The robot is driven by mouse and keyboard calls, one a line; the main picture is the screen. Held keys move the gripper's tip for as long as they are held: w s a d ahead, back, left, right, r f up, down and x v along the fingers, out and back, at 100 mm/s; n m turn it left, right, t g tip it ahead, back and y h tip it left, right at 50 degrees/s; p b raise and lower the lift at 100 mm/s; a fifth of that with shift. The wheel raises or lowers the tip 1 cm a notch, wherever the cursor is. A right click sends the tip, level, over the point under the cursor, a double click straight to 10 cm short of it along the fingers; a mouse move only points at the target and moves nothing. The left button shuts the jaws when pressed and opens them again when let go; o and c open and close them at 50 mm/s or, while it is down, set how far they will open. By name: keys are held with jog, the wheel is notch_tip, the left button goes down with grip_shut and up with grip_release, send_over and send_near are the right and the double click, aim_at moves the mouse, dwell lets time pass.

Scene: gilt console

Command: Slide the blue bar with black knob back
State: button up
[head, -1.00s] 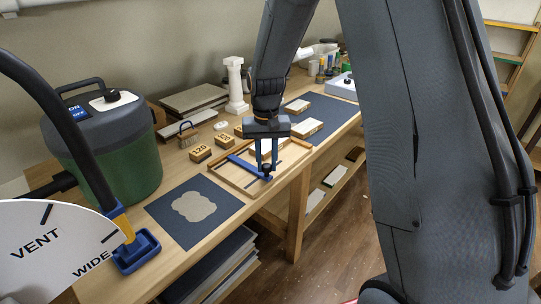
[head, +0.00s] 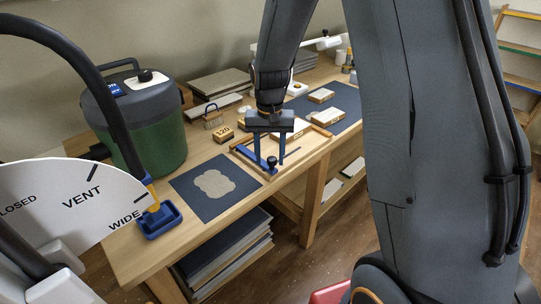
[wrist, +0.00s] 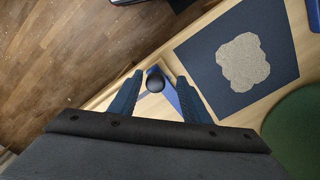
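The blue bar (head: 261,164) lies across the left part of a shallow wooden frame (head: 299,157) on the bench. Its black knob (head: 272,160) stands at the bar's near end. My gripper (head: 270,157) points down over that end, with its blue fingers apart. In the wrist view the knob (wrist: 155,84) and the end of the bar (wrist: 166,91) show between the fingertips of my gripper (wrist: 160,76). Gaps show beside the knob, so the fingers do not grip it. The far part of the bar is partly hidden by a finger.
A dark mat (head: 215,187) with a pale cutout lies left of the frame. A "120" block (head: 222,134) and a brush (head: 212,117) sit behind. A green canister (head: 140,122), a blue tray (head: 160,221) and a VENT dial (head: 75,205) are at left. Blocks lie farther right.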

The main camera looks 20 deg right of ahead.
jog(key=shift+d, duration=0.15)
jog(key=shift+r, duration=0.3)
jog(key=shift+r+b, duration=0.8)
jog(key=shift+r, duration=2.8)
jog(key=s+f+n, duration=0.1)
jog(key=s+f, duration=0.1)
jog(key=s, duration=0.7)
jog(key=s+f+n+t, duration=0.1)
jog(key=s+f+n, duration=0.1)
jog(key=s, duration=0.7)
jog(key=shift+s+d+f+n, duration=0.15)
jog(key=shift+n, duration=0.15)
